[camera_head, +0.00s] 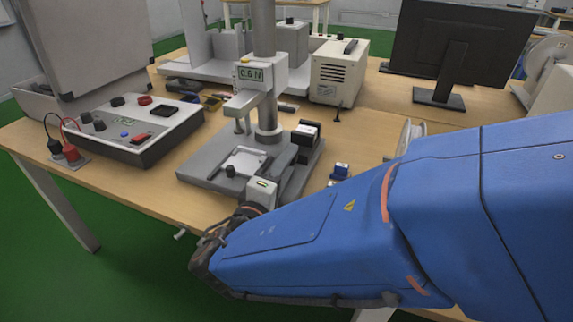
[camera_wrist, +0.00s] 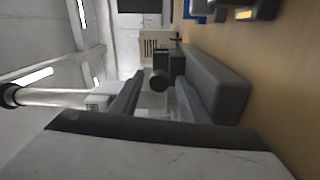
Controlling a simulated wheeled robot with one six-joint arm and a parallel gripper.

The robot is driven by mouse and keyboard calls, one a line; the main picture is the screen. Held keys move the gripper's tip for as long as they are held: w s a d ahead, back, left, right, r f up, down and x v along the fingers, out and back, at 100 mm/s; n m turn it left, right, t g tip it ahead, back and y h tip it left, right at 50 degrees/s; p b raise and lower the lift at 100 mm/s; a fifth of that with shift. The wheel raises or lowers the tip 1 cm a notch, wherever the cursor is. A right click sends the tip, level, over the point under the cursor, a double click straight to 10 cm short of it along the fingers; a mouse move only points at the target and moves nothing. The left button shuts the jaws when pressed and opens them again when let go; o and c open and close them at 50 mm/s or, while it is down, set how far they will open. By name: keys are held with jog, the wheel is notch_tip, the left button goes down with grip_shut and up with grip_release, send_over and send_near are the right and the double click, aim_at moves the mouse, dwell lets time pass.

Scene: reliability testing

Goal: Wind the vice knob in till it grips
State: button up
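A test stand with a column and a display reading 0.6 N (camera_head: 251,73) stands on the bench. On its grey base (camera_head: 205,176) is a pale clamp plate (camera_head: 243,160) with a small black knob (camera_head: 230,171) at its front. In the wrist view, a round black knob (camera_wrist: 159,80) shows ahead, between my fingers; I cannot tell if it is the same knob. My gripper (camera_wrist: 160,75) looks open, fingers apart, with no clear contact. In the head view my blue arm hides most of the gripper, near the base's front right. The vice jaws are not clear.
A control box (camera_head: 140,125) with knobs stands left of the stand. A beige box (camera_head: 338,70) and a monitor (camera_head: 465,45) stand behind. Small blue parts (camera_head: 341,171) lie right of the base. A strip of bare bench (camera_head: 150,190) lies at front left.

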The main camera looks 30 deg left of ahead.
jog(key=shift+s, duration=0.1)
jog(key=s, duration=0.5)
jog(key=s+d, duration=0.1)
jog(key=s, duration=0.5)
jog(key=s+d, duration=0.1)
jog(key=s, duration=0.5)
jog(key=shift+f, duration=0.2)
